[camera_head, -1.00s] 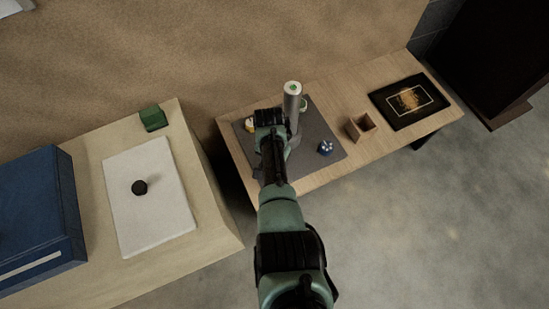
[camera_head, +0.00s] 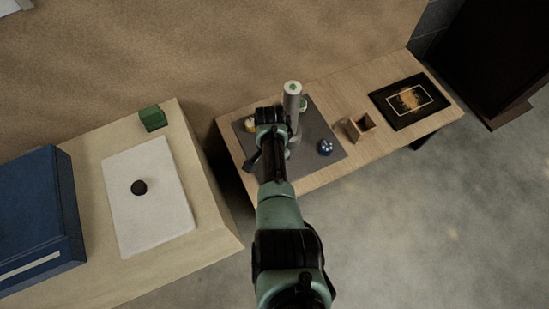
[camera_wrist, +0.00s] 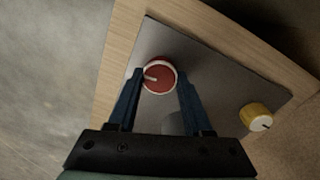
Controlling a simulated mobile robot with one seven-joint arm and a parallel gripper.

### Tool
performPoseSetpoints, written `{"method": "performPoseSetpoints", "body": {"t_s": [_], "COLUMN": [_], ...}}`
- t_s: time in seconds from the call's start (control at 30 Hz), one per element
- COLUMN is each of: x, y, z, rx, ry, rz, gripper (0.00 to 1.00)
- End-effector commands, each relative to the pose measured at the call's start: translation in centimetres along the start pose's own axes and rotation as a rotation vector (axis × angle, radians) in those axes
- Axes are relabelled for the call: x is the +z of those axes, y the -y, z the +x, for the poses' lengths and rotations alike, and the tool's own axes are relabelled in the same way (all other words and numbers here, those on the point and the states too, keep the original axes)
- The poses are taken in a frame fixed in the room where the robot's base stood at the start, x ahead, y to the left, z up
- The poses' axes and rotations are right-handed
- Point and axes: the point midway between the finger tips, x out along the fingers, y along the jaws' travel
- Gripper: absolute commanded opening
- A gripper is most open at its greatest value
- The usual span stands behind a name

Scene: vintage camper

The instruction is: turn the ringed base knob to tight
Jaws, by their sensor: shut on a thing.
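The red knob (camera_wrist: 160,77) with a pale ring around its base sits on a grey plate in the wrist view. A white mark on its face points toward the left of the picture. My gripper (camera_wrist: 160,74) is shut on this knob, with one blue finger on each side. In the head view my gripper and wrist hide the red knob. A yellow knob (camera_wrist: 256,117) stands apart to the right in the wrist view; it also shows in the head view (camera_head: 250,125).
A small wooden box (camera_head: 360,127) and a dark framed picture (camera_head: 410,100) lie to the right.

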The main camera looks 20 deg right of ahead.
Motion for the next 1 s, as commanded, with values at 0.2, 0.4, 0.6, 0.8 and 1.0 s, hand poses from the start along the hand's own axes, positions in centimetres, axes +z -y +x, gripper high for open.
{"method": "performPoseSetpoints", "body": {"t_s": [0.2, 0.4, 0.6, 0.8, 1.0], "x": [0.1, 0.1, 0.0, 0.0, 0.0], "y": [-0.1, -0.1, 0.0, 0.0, 0.0], "z": [0.1, 0.0, -0.1, -2.4, -6.8], "rx": [0.005, 0.002, 0.001, -0.001, -0.001], "ry": [0.004, 0.002, 0.001, 0.0, -0.001], "rz": [-0.002, -0.002, -0.002, -0.002, -0.002], "gripper": [0.63, 0.8, 0.8, 0.8, 0.8]}}
